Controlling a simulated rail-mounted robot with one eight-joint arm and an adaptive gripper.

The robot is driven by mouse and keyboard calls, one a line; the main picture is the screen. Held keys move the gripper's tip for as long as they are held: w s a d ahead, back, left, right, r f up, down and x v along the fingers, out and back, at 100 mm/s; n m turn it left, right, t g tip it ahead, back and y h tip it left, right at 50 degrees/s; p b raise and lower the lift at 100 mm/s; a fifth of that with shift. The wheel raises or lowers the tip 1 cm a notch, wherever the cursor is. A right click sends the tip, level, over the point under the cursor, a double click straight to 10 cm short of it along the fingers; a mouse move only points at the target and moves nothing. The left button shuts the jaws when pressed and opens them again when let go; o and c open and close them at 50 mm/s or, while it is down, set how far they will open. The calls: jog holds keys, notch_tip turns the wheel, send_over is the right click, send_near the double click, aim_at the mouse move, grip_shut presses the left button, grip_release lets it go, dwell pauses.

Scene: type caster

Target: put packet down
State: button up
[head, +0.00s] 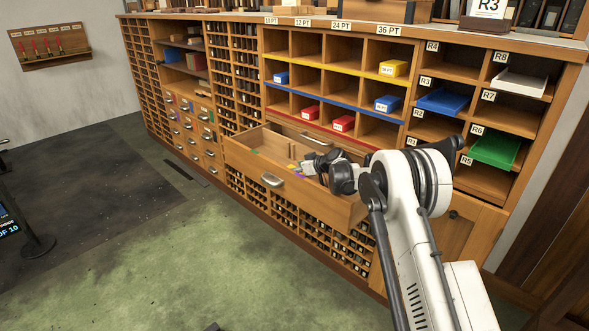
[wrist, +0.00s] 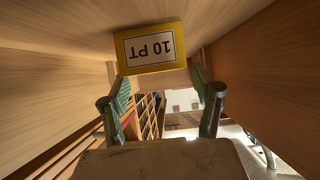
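A yellow packet with an upside-down white "10 PT" label (wrist: 150,46) is at the top middle of the wrist view, between wooden walls. My gripper (wrist: 160,85) points at it, with one green-padded finger on each side of its lower edge. The fingers stand about a packet's width apart. I cannot tell whether the pads press on its sides or stand clear. In the head view, my gripper (head: 308,165) is down in the open drawer (head: 345,212), and the packet cannot be clearly made out there.
The open drawer juts out from the cabinet, its walls close around my gripper. Above it are cubbyholes with blue packets (head: 387,103), red packets (head: 343,123) and a yellow packet (head: 393,68). Blue (head: 442,101), green (head: 494,150) and white (head: 519,82) trays sit at right. The floor in front is clear.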

jog(key=shift+f, duration=0.1)
jog(key=shift+d+r+p, duration=0.1)
jog(key=shift+r+p, duration=0.45)
jog(key=shift+r, duration=0.05)
jog(key=p+v, duration=0.2)
jog(key=v, duration=1)
jog(key=shift+p, duration=0.3)
jog(key=s+d+r+m+h, duration=0.2)
jog(key=s+d+r, duration=0.3)
jog(key=s+r, duration=0.6)
jog(key=s+d+r+m+h, duration=0.2)
jog(key=s+d+r+m, duration=0.15)
jog(key=s+r, duration=0.75)
jog(key=s+d+f+m+h, duration=0.1)
jog(key=s+d, duration=0.3)
jog(key=s, duration=0.7)
jog(key=s+d+f+m+h, duration=0.2)
jog(key=s+d, duration=0.2)
jog(key=s, duration=0.8)
jog(key=s+d+f+m+h, duration=0.1)
jog(key=s+d, duration=0.3)
jog(key=s, duration=0.8)
jog(key=shift+s+f+m+h, duration=0.15)
jog(key=shift+f+m+h, duration=0.2)
jog(key=shift+f+h, duration=0.4)
